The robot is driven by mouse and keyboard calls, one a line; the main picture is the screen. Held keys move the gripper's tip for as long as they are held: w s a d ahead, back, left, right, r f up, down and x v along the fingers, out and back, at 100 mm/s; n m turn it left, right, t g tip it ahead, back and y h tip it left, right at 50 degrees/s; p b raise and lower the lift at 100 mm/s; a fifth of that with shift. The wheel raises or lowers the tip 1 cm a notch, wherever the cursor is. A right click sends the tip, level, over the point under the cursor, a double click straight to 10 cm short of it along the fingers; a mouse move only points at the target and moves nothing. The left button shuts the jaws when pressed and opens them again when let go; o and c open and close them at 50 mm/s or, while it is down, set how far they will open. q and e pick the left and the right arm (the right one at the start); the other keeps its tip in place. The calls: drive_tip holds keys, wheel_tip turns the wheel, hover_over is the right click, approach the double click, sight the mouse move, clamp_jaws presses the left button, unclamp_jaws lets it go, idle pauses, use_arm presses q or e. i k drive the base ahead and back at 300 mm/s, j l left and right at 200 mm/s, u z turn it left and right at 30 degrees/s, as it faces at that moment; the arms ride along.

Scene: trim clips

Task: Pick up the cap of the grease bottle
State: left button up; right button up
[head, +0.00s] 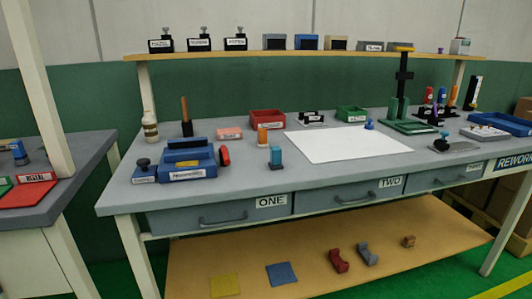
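A cream bottle (150,127) with a brown band stands upright at the back left of the grey workbench (240,194). It looks like the grease bottle, but its label is too small to read. Its top is narrow and pale; I cannot tell whether that is a separate cap. Neither of my grippers is in view.
A blue organizer (187,161) and a wooden-handled tool (186,112) stand near the bottle. A red bin (267,117), a green bin (352,114) and a white sheet (345,145) lie farther right. A shelf (290,54) runs above; drawers sit below the top.

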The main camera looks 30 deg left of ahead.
sight(368, 126)
drive_tip(key=u, duration=1.55)
drive_tip(key=z, duration=1.4)
drive_tip(key=u, duration=1.4)
drive_tip(key=i+l, duration=0.1)
drive_tip(key=l, duration=0.3)
drive_tip(key=i+l, duration=0.1)
drive_tip(key=l, duration=0.3)
drive_tip(key=i+l+u, duration=0.1)
drive_tip(key=l, duration=0.35)
